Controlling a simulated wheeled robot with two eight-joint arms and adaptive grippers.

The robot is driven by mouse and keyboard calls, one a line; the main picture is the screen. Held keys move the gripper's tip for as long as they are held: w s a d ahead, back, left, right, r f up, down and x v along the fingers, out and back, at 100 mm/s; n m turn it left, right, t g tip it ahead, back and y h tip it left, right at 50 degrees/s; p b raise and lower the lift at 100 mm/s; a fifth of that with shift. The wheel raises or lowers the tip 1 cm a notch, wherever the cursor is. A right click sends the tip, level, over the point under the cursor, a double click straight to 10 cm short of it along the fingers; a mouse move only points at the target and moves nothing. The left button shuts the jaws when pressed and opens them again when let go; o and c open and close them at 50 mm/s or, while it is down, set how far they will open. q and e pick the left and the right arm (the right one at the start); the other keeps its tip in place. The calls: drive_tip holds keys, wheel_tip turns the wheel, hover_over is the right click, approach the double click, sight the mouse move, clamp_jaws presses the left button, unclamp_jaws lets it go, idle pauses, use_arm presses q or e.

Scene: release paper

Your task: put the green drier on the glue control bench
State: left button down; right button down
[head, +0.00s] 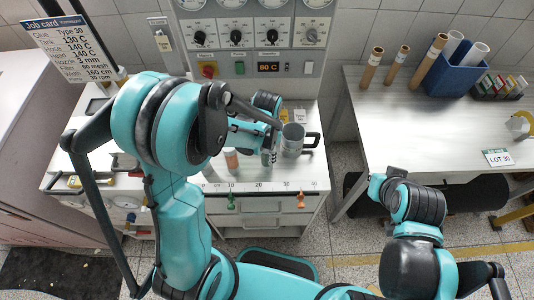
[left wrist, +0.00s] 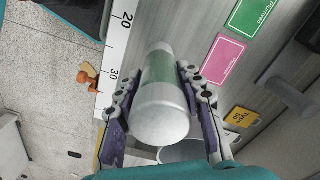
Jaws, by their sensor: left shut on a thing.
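The green drier (left wrist: 160,85) is a pale cylinder with a green band and a whitish end facing the left wrist camera. My left gripper (left wrist: 160,75) is shut on it, one finger on each side. In the head view the left gripper (head: 269,148) is over the glue control bench (head: 205,184), just left of a silver pot (head: 292,140). I cannot tell whether the drier touches the bench top. My right gripper (head: 379,184) is in front of the right-hand table; its fingers are not clear.
An orange-and-white bottle (head: 231,158) stands left of the left gripper. A ruler strip (head: 260,186) runs along the bench front, with green (head: 231,200) and orange (head: 301,200) pieces at the edge. Pink (left wrist: 223,60) and green (left wrist: 255,14) cards lie nearby. The table (head: 400,115) holds tubes and a blue box (head: 455,76).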

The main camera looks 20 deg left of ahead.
use_arm(q)
drive_tip(key=shift+f, duration=0.15)
drive_tip(key=c, duration=1)
unclamp_jaws()
